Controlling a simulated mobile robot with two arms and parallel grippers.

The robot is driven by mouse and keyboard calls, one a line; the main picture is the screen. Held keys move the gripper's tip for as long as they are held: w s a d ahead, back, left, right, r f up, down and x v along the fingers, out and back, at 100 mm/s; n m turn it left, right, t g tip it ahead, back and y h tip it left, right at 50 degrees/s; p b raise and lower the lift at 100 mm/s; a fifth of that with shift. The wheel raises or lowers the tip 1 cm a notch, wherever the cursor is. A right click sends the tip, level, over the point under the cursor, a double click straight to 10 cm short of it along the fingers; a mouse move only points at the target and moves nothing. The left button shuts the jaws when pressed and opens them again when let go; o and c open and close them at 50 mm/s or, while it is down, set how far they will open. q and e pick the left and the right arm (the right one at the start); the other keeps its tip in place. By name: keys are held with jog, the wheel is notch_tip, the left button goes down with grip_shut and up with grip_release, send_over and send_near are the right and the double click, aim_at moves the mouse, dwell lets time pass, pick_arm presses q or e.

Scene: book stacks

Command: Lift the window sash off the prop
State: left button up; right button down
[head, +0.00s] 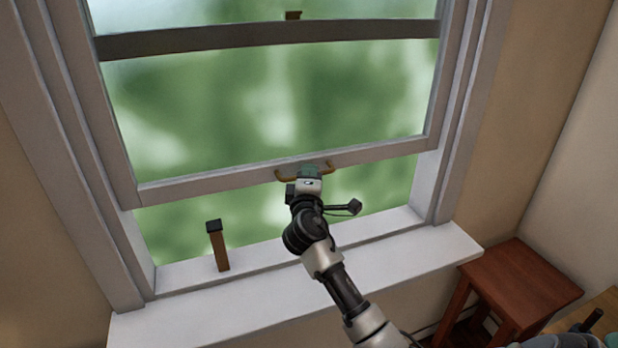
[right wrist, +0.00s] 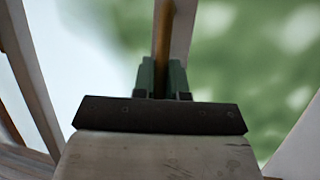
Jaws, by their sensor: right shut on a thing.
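The window sash (head: 230,178) is a grey frame with glass, raised above the sill with an open gap under it. A brass handle (head: 283,177) is on its bottom rail; it also shows in the right wrist view (right wrist: 163,38). My right gripper (head: 309,171) is shut on the handle, its green fingers (right wrist: 161,78) on either side of it. The prop (head: 219,248), a brown wooden post with a dark cap, stands upright on the sill left of my gripper. Its top shows below the bottom rail with a visible gap between. My left gripper is not in view.
The white sill (head: 400,239) runs under the window, mostly clear to the right of the prop. A reddish-brown wooden stool (head: 521,285) stands at the lower right by the wall. Window jambs (head: 462,110) bound the sash on both sides.

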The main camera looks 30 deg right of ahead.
jog(key=shift+r, duration=0.1)
jog(key=c, duration=1.2)
grip_release()
jog(key=shift+b+v, duration=1.5)
jog(key=shift+v, duration=3.95)
jog(key=shift+w, duration=0.1)
